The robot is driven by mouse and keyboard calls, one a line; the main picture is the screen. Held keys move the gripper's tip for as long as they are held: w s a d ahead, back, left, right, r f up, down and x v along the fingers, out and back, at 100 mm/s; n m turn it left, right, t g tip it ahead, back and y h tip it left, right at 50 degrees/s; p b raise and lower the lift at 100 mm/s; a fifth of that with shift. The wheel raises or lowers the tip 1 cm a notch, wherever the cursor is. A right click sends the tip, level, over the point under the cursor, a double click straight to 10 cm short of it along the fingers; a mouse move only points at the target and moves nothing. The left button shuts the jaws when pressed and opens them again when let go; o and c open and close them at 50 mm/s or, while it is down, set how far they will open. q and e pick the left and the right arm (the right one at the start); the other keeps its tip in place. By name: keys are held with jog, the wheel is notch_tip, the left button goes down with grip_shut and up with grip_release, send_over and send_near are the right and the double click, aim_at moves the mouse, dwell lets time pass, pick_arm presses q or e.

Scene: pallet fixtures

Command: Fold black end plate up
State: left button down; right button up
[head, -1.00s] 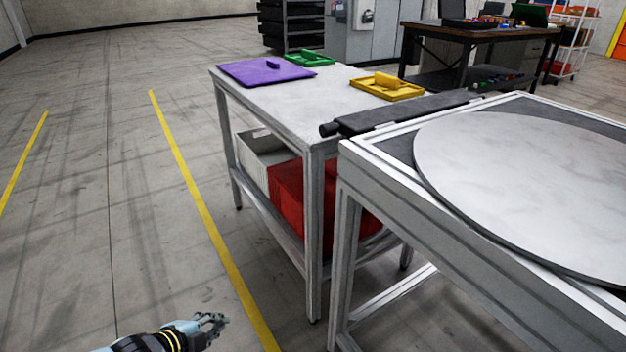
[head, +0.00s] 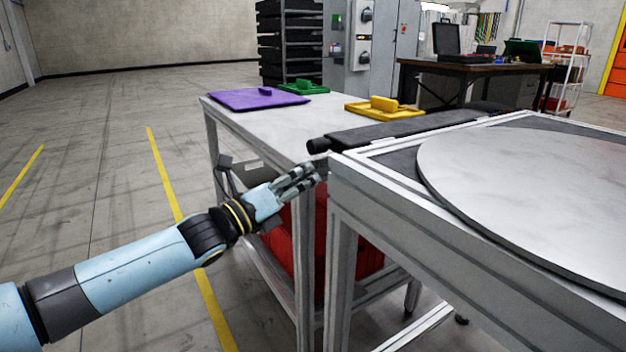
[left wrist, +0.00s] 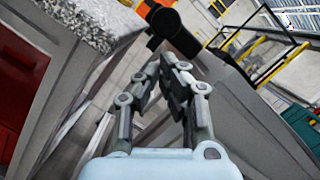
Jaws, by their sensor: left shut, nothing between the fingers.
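The black end plate (head: 400,131) lies folded down, flat along the far left end of the turntable frame. Its round black end (head: 318,145) sticks out at the near corner. In the left wrist view a dark cylinder end (left wrist: 178,32) shows just beyond my fingers. My left gripper (head: 314,173) is just below that round end in the head view, in front of the gap between the two tables. Its fingers, also in the left wrist view (left wrist: 172,72), are shut and empty. Whether they touch the plate cannot be told. My right gripper is not in view.
The frame (head: 470,236) carries a large round grey disc (head: 540,185). A white table (head: 290,121) beside it holds a purple plate (head: 255,100), a green tray (head: 303,89) and a yellow tray (head: 384,111). A red bin (head: 345,240) sits below. The floor at left is clear.

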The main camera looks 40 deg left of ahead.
pick_arm(q)
jog(key=shift+x, duration=1.05)
jog(key=shift+a+r+b, duration=0.15)
jog(key=shift+b, duration=0.3)
jog(key=shift+w, duration=0.1)
